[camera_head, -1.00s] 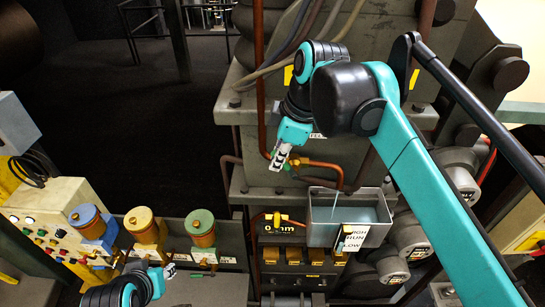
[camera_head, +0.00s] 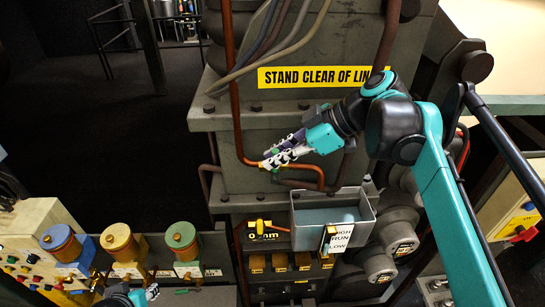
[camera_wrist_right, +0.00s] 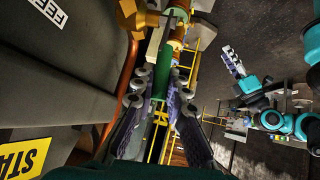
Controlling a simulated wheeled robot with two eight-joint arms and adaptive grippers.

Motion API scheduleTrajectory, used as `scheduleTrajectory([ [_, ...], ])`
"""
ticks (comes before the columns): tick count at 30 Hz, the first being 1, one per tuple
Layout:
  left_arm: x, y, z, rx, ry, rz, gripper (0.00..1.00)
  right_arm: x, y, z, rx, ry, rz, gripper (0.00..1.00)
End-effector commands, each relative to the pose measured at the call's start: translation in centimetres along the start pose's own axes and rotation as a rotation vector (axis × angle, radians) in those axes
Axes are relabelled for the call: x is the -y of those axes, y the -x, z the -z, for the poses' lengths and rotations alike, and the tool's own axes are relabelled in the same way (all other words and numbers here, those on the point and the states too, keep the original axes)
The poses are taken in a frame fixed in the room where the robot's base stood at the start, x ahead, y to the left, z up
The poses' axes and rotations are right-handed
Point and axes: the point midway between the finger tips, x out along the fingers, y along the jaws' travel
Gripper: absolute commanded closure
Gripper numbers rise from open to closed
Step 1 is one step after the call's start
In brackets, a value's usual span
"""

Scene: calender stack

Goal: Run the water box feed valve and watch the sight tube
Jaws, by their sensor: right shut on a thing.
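The water box (camera_head: 363,221) is a grey open tank holding bluish water, below the copper feed pipe (camera_head: 312,170). A white HIGH/RUN/LOW label (camera_head: 342,238) stands on its front beside the sight tube (camera_head: 328,238); its level is too small to read. My right gripper (camera_head: 280,157) is shut on the green handle of the feed valve, pointing left, at the pipe. In the right wrist view the green handle (camera_wrist_right: 174,60) lies between the fingers, which cover part of it. No falling water shows at the pipe end. My left gripper (camera_head: 152,292) is low at the left, its jaws unclear.
A yellow STAND CLEAR sign (camera_head: 310,77) is on the machine above my right gripper. Three lubricator pots, blue (camera_head: 62,243), yellow (camera_head: 120,242) and green (camera_head: 183,241), stand at lower left. A small brass valve (camera_head: 263,226) sits left of the box. Dark floor lies open behind.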

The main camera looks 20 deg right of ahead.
Motion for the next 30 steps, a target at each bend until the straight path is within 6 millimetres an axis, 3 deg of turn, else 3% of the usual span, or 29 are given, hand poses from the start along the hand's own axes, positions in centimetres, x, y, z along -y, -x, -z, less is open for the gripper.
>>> scheduleTrajectory([
  [11, 0.0, 0.0, 0.0, 0.0, 0.0, 0.0, 0.65, 0.0, 0.0, 0.0, -0.005, -0.002, -0.001, 1.0],
  [12, 0.0, 0.0, 0.0, 0.0, 0.0, 0.0, 0.65, 0.0, 0.0, 0.0, -0.005, -0.002, 0.0, 0.79],
  [14, 0.0, 0.0, 0.0, 0.0, 0.0, 0.0, 0.65, 0.0, 0.0, 0.0, -0.005, -0.001, 0.0, 0.65],
  [24, 0.0, 0.0, 0.0, 0.0, 0.0, 0.0, 0.65, 0.0, 0.2, 0.0, -0.004, -0.002, 0.0, 0.65],
  [30, 0.0, 0.0, 0.0, 0.0, 0.0, 0.0, 0.65, -0.1, 3.1, -0.1, -0.003, -0.005, -0.004, 0.65],
])
